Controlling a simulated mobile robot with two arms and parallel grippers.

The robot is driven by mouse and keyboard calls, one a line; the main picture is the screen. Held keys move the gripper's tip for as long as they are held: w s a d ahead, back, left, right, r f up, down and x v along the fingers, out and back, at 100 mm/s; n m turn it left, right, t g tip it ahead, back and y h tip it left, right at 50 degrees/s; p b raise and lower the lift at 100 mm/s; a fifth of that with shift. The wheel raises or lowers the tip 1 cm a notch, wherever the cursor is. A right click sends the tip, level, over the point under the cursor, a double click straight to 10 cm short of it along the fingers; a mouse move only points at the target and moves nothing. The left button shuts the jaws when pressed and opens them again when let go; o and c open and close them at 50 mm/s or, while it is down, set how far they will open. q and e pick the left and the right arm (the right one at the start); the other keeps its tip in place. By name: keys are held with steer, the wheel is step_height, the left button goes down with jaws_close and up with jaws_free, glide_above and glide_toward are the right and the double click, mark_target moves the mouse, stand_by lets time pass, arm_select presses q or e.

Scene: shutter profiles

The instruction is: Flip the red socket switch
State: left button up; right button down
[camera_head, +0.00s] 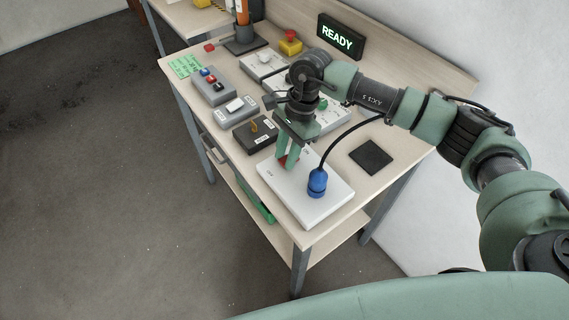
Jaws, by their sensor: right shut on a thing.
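The red socket switch (283,163) is a small red piece on the white socket plate (309,209) at the near end of the bench. My right gripper (287,158) points down over the plate, its green fingers shut on the red switch. The fingers hide most of the switch, so its position cannot be told. A blue plug (317,183) stands upright on the plate just right of the fingers, with a black cable rising from it. My left gripper is not in view.
A dark box with an orange lever (254,128), a grey box with a white rocker (235,107) and a grey button box (213,84) line the bench's left side. A black square pad (371,157) lies right of the plate. A READY display (340,37) stands behind.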

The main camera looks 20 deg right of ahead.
steer(key=shift+d+f+y+b, duration=0.15)
steer(key=shift+y+b, duration=0.35)
steer(key=shift+b, duration=0.1)
steer(key=shift+r, duration=0.2)
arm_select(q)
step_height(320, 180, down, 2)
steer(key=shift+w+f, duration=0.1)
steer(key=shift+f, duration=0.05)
arm_select(e)
steer(key=c, duration=1.1)
jaws_free()
steer(key=shift+w+d+r, duration=0.15)
steer(key=shift+r, duration=0.35)
steer(key=b+v, duration=0.2)
steer(key=v, duration=0.4)
steer(key=shift+w+d+r, duration=0.1)
steer(key=shift+d+r, duration=0.05)
steer(key=shift+r, duration=0.15)
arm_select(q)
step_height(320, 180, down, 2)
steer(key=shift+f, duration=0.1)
